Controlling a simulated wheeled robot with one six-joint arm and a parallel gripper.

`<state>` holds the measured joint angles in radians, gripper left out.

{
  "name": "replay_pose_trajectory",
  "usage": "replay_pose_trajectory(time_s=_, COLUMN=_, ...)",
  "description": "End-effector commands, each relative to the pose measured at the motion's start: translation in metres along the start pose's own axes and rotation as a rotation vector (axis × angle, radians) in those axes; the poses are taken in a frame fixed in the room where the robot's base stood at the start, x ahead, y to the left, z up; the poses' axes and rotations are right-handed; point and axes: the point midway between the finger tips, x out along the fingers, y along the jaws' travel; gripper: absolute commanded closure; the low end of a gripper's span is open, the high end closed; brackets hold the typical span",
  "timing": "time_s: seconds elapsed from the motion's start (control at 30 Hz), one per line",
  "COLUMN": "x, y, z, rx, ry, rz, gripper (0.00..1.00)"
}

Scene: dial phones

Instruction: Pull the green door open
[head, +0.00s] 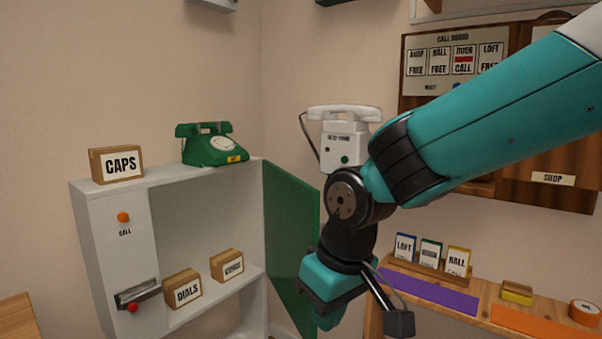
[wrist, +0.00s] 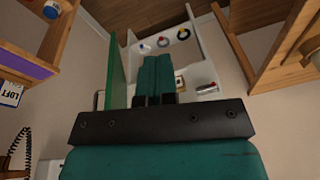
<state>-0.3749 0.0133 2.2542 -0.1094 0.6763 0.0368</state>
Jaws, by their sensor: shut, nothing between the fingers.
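The green door (head: 288,235) stands swung out at the right side of the white cabinet (head: 100,225), whose shelves show openly. In the wrist view the door (wrist: 118,75) is a narrow upright panel just left of my fingers. My gripper (head: 328,318) is in front of the door's lower right part in the head view and hides some of it. In the wrist view my gripper (wrist: 160,75) has its two teal fingers together, with nothing between them. I cannot tell whether the fingers touch the door.
A green dial phone (head: 213,145) and a CAPS box (head: 116,164) stand on the cabinet top. DIALS (head: 182,289) and another box (head: 227,265) sit on its shelf. A wooden bench (head: 470,292) with cards and mats is at right. A white phone (head: 344,140) is behind my arm.

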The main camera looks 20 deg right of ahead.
Motion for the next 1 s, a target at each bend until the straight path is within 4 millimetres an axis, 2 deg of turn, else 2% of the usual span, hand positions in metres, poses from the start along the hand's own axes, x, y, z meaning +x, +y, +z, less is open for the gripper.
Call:
replay_pose_trajectory(time_s=0.03, x=-0.033, y=0.005, z=-0.034, rx=0.028, ry=0.001, rz=0.053, gripper=1.0)
replay_pose_trajectory(time_s=0.2, x=-0.065, y=0.027, z=-0.12, rx=0.134, ry=0.043, rz=0.251, gripper=1.0)
replay_pose_trajectory(time_s=0.3, x=-0.08, y=0.034, z=-0.162, rx=0.189, ry=0.076, rz=0.366, gripper=1.0)
replay_pose_trajectory(time_s=0.4, x=-0.09, y=0.038, z=-0.195, rx=0.235, ry=0.11, rz=0.468, gripper=1.0)
replay_pose_trajectory(time_s=0.5, x=-0.097, y=0.04, z=-0.216, rx=0.273, ry=0.141, rz=0.551, gripper=1.0)
replay_pose_trajectory(time_s=0.63, x=-0.1, y=0.041, z=-0.231, rx=0.303, ry=0.17, rz=0.62, gripper=1.0)
replay_pose_trajectory(time_s=0.83, x=-0.093, y=0.047, z=-0.236, rx=0.319, ry=0.182, rz=0.655, gripper=1.0)
replay_pose_trajectory(time_s=1.0, x=-0.072, y=0.064, z=-0.238, rx=0.321, ry=0.181, rz=0.655, gripper=1.0)
